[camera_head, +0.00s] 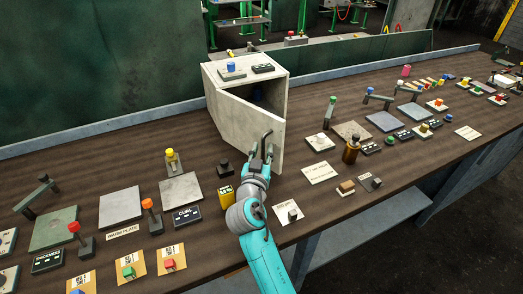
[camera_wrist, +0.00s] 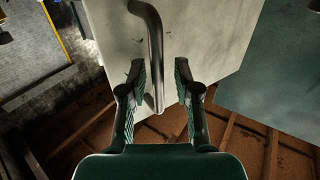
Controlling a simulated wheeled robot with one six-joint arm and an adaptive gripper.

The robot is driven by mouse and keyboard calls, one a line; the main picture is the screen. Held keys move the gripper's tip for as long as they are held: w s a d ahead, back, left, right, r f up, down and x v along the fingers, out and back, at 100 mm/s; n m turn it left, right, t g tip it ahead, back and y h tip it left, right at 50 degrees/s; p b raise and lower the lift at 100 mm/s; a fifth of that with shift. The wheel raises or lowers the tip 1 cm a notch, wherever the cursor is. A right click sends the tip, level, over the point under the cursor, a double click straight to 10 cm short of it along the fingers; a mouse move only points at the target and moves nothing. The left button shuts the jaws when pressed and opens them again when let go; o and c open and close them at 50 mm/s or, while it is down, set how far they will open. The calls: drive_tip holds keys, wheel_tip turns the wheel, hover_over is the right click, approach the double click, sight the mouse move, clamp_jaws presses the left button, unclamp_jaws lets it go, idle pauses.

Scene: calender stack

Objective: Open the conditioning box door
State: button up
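The conditioning box (camera_head: 286,97) is a pale box on the bench. Its door (camera_head: 240,125) stands ajar, swung out from the left side, with a dark gap above its slanting top edge. A grey bar handle (camera_wrist: 155,45) is on the door's face. My gripper (camera_head: 262,158) is at the door's lower front near its free edge. In the wrist view my gripper (camera_wrist: 160,72) is open, with one finger on each side of the handle's lower part. The bar looks nearer the left finger; contact cannot be told.
A blue button block (camera_head: 232,71) and a dark block sit on the box top. A small black block (camera_head: 224,169) and a yellow block (camera_head: 226,196) stand left of my gripper.

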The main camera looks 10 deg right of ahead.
drive_tip(key=shift+a+r, duration=0.1)
drive_tip(key=v, duration=1.2)
